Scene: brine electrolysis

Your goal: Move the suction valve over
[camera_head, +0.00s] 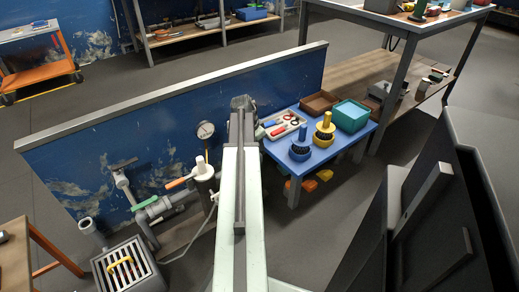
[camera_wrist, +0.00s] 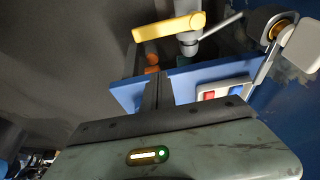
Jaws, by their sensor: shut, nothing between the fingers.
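Pipework stands along the blue panel in the head view. One valve has an orange handle (camera_head: 178,183), and another to its lower left has a green handle (camera_head: 145,203). I cannot tell which is the suction valve. My gripper (camera_head: 243,103) is at the far end of my outstretched arm, to the right of the pipework and near the blue table. In the wrist view my gripper (camera_wrist: 156,78) is shut and empty. Beyond its fingers there, a yellow lever (camera_wrist: 168,26) sits above a grey fitting (camera_wrist: 188,44), apart from the fingers.
A round gauge (camera_head: 205,130) is on the blue panel (camera_head: 100,130). The blue table (camera_head: 296,173) holds a white tray (camera_head: 273,132), a teal bin (camera_head: 351,114) and yellow and blue parts. A grated box (camera_head: 128,267) is at lower left.

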